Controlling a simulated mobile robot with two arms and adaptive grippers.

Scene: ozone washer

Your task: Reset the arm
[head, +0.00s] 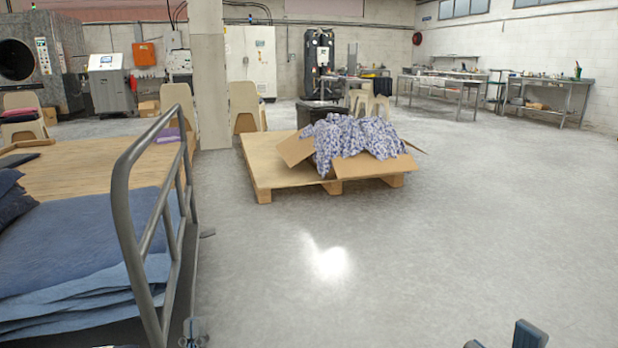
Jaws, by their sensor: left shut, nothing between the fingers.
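A cart with a grey rail (122,200) and folded blue cloth (80,240) stands close at left. A wooden pallet (262,180) bears an open carton (375,167) heaped with patterned cloth (355,138). A pillar (209,85) stands behind. Floor at centre and right is clear.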

